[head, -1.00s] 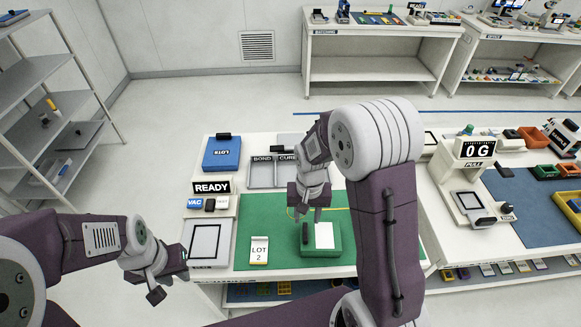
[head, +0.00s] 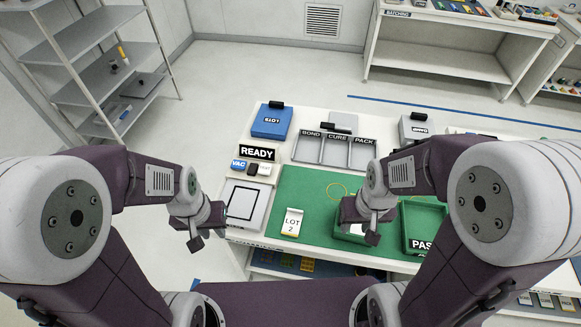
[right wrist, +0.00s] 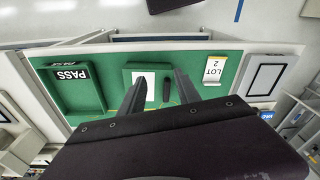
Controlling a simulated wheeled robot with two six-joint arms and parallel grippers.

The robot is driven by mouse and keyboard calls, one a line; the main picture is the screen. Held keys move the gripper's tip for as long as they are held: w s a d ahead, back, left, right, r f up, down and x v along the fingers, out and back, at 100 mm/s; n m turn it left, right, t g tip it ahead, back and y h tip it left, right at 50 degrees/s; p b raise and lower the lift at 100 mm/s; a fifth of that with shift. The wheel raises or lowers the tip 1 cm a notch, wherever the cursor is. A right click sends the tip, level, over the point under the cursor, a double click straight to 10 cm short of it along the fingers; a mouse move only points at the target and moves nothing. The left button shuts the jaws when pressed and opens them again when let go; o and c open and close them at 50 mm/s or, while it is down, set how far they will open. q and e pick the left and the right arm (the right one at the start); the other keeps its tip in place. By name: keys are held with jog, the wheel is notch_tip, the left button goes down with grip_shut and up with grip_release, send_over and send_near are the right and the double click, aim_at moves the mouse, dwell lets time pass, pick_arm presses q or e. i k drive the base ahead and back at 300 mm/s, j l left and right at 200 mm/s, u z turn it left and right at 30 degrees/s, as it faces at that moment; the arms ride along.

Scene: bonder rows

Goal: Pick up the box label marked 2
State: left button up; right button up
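My left gripper (head: 206,236) looks open and empty, left of the table's edge.
A green PASS tray (head: 424,218) sits right of the right gripper. A framed pad (head: 244,204), a READY sign (head: 257,153), a blue LOTS box (head: 272,121) and grey BOND, CURE and PACK bins (head: 335,152) surround the mat. Mat around the card is clear.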

aim_at(292, 224)
jog(key=k+l+u, duration=0.1)
jog(key=l+u, duration=0.2)
jog(key=u, duration=0.15)
jog(key=k+l+u, duration=0.1)
jog(key=l+u, duration=0.15)
jog(key=u, duration=0.2)
jog(key=k+l+u, duration=0.2)
jog(key=u, duration=0.25)
jog(key=k+l+u, duration=0.15)
jog(key=u, duration=0.3)
